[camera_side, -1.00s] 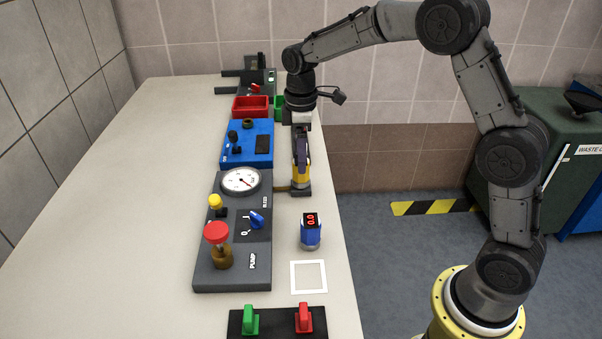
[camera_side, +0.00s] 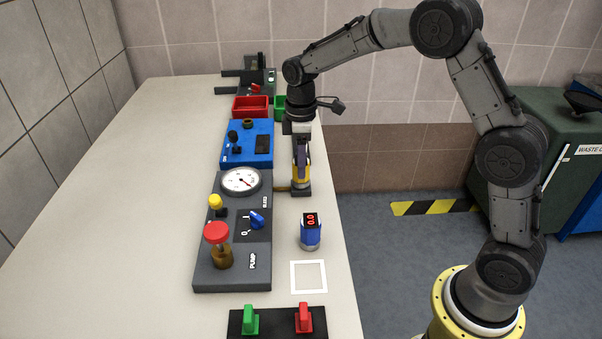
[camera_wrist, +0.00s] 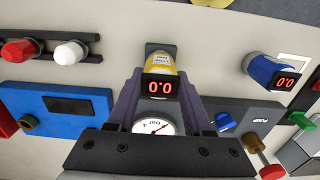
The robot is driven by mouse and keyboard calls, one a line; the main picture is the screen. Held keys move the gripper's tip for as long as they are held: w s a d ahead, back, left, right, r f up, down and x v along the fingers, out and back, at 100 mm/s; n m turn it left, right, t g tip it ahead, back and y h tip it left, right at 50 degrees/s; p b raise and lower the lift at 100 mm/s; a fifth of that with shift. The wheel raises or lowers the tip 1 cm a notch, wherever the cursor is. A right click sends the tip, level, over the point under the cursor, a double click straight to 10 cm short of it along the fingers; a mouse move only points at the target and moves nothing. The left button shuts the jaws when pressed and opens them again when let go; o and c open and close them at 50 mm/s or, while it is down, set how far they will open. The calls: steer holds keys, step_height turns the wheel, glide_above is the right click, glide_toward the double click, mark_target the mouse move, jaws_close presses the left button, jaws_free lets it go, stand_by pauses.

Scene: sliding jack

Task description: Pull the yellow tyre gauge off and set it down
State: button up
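The yellow tyre gauge (camera_side: 300,180) stands upright on a small dark base (camera_side: 300,192) beside the grey pump unit. In the wrist view the yellow gauge (camera_wrist: 161,62) shows a black display reading 0.0. My gripper (camera_side: 301,168) points down over the gauge from above. In the wrist view the two fingers of my gripper (camera_wrist: 160,82) are spread, one at each side of the display. I cannot tell whether they touch it. In the side view a finger hides the gauge's upper part.
A blue gauge (camera_side: 310,235) stands nearer the camera, with a white square outline (camera_side: 294,277) on bare table just in front of it. The grey pump unit (camera_side: 232,276) with dial, red knob and blue switch is to the left. A blue unit (camera_side: 234,155) and red bin (camera_side: 250,106) are behind.

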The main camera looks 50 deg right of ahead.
jaws_close()
steer(key=shift+r, duration=0.8)
stand_by(0.7)
steer(key=shift+r, duration=1.35)
